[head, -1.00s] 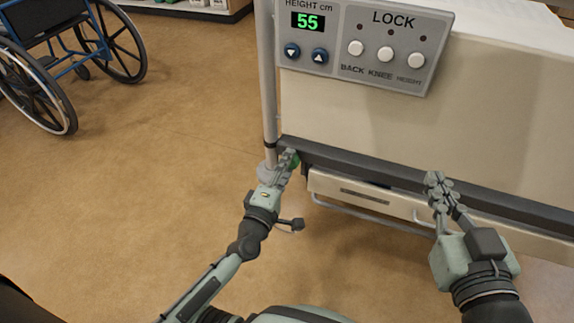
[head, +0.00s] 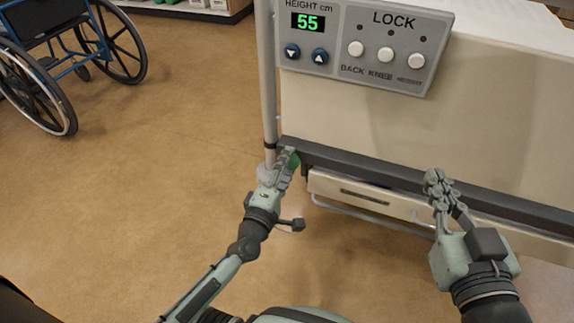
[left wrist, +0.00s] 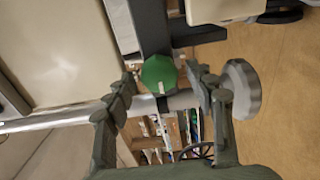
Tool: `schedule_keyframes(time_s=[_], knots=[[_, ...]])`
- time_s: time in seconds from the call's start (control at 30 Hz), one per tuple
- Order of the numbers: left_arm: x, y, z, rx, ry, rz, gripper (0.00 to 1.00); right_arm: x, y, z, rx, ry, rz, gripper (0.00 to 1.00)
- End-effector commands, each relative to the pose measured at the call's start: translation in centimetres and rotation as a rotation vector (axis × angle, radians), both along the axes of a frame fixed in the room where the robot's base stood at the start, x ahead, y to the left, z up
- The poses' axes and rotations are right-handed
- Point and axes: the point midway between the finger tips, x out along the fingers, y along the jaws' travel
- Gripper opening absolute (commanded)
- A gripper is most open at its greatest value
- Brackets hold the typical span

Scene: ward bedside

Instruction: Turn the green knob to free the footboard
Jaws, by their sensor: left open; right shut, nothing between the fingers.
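The green knob (head: 295,160) sits at the left end of the dark rail below the footboard (head: 390,125). Most of it is hidden by my left gripper (head: 289,156) in the head view. In the left wrist view the knob (left wrist: 158,71) is a faceted green disc with a pale mark at its lower edge. It lies between the open fingers of my left gripper (left wrist: 162,84), with gaps visible on both sides; contact cannot be made out. My right gripper (head: 436,180) is shut and empty, in front of the dark rail.
A control panel (head: 366,45) on the footboard reads 55 and has LOCK buttons. A grey pole (head: 268,85) stands just left of the knob. A wheelchair (head: 65,55) is at the upper left. The floor (head: 150,180) left of my left arm is clear.

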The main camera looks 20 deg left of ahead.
Motion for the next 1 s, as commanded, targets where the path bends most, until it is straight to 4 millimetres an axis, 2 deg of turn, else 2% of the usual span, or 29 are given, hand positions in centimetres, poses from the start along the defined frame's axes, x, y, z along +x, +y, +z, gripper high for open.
schedule_keyframes(time_s=[0.17,0.27,0.5,0.7,0.83,1.0], knots=[[-0.5,0.0,0.0,0.001,0.001,0.0,0.55,0.0,0.0,-0.1,-0.001,0.004,-0.002,0.0],[-1.9,0.1,-0.1,0.002,0.003,-0.001,0.55,0.0,0.0,-0.1,-0.001,0.003,-0.001,0.0],[-7.0,0.2,-0.1,0.002,0.004,-0.003,0.55,0.0,0.0,-0.1,-0.001,0.002,-0.001,0.0],[-10.5,0.4,-0.1,0.002,0.003,-0.002,0.55,0.0,0.0,-0.1,-0.001,0.002,-0.001,0.0],[-11.6,0.4,0.0,0.0,0.001,0.0,0.55,0.0,0.0,-0.1,0.0,0.001,-0.001,0.0],[-12.1,0.4,0.0,0.0,0.0,-0.001,0.55,0.0,0.0,-0.1,0.0,0.001,-0.001,0.0]])
